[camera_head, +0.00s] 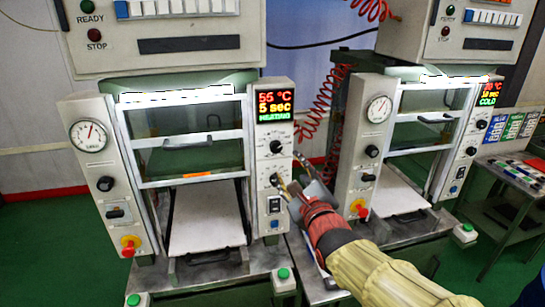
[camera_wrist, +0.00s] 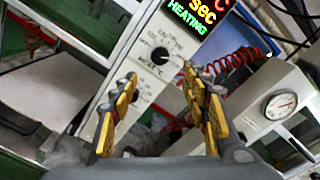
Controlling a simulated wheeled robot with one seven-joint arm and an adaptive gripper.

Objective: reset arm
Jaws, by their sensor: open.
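My gripper (camera_head: 284,170) is at the end of my arm, which reaches in from the lower right in the head view. It is in front of the left machine's right-hand control panel (camera_head: 273,120), close to its knobs. In the wrist view my gripper (camera_wrist: 162,95) has its two yellow-tipped fingers apart, with nothing between them. A black knob (camera_wrist: 159,54) shows between and beyond the fingers. Whether a finger touches the panel I cannot tell. The panel's display (camera_head: 274,106) reads 55 °C, 5 sec, HEATING.
The left machine has a white plate (camera_head: 207,217) under a glass guard (camera_head: 186,150). A second machine with a gauge (camera_head: 379,109) stands at the right; its display (camera_head: 488,94) reads COLD. A red coiled hose (camera_head: 322,105) hangs between them. A side table (camera_head: 520,178) is at far right.

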